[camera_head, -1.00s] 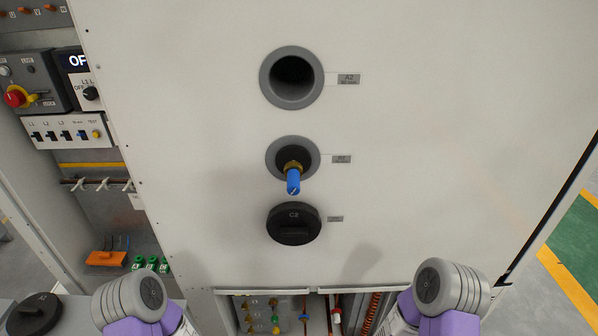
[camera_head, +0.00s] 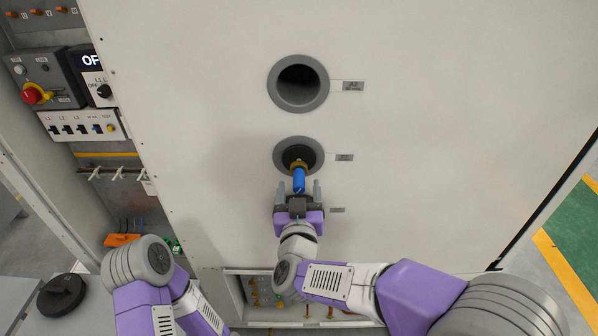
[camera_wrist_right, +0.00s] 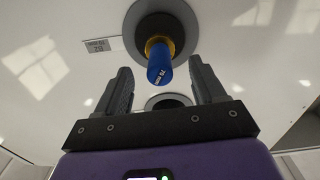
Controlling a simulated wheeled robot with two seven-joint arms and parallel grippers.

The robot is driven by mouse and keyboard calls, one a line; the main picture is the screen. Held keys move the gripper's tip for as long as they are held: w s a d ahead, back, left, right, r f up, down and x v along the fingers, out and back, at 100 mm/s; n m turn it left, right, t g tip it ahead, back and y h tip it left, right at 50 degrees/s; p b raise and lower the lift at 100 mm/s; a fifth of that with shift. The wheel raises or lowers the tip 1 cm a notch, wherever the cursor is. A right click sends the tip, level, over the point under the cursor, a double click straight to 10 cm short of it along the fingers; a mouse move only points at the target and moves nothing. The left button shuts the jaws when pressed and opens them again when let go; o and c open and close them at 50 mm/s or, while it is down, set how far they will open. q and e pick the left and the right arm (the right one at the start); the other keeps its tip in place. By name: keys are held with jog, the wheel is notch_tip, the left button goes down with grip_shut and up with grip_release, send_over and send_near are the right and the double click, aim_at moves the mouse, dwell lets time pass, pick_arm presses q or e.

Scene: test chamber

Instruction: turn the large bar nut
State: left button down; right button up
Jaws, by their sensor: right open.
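A brass nut (camera_head: 299,164) sits in the middle grey-ringed port of the white panel, with a blue cylindrical handle (camera_head: 299,180) sticking out of it. I take this for the large bar nut. The nut (camera_wrist_right: 159,42) and blue handle (camera_wrist_right: 160,66) also show in the right wrist view. My right gripper (camera_head: 299,188) is open just below the port, its fingers left and right of the handle's outer end. In the right wrist view the gripper (camera_wrist_right: 163,78) shows clear gaps on both sides of the handle. My left gripper is out of view; only its arm shows at lower left.
An empty grey-ringed port (camera_head: 298,83) is above. A black round cap (camera_wrist_right: 168,102) on the panel below is mostly hidden by my right gripper. A loose black cap (camera_head: 62,297) lies on a grey surface at lower left. Switches (camera_head: 82,127) line the left side.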

aim_at(299, 175)
jog(key=w, duration=0.5)
jog(key=shift+w+f, duration=0.1)
jog(key=shift+w, duration=0.3)
